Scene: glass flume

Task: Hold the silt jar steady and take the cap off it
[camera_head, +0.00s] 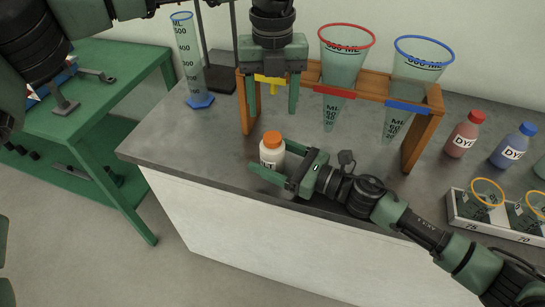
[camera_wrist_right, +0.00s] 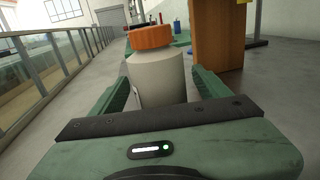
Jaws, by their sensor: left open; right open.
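The silt jar (camera_head: 271,151) is a white jar with an orange cap (camera_head: 272,138), standing upright near the front edge of the grey counter. My right gripper (camera_head: 270,164) is open, with a finger on either side of the jar body. In the right wrist view the jar (camera_wrist_right: 158,78) stands between the two green fingers, with its cap (camera_wrist_right: 151,37) on top; a gap shows beside the fingers. My left gripper (camera_head: 270,97) is open and empty, pointing down above and behind the jar, in front of the wooden rack.
A wooden rack (camera_head: 303,75) holds a red-rimmed cone (camera_head: 343,58) and a blue-rimmed cone (camera_head: 418,68) behind the jar. A measuring cylinder (camera_head: 188,62) stands at left. Red (camera_head: 464,134) and blue (camera_head: 513,146) dye bottles and a tray (camera_head: 455,211) are at right.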

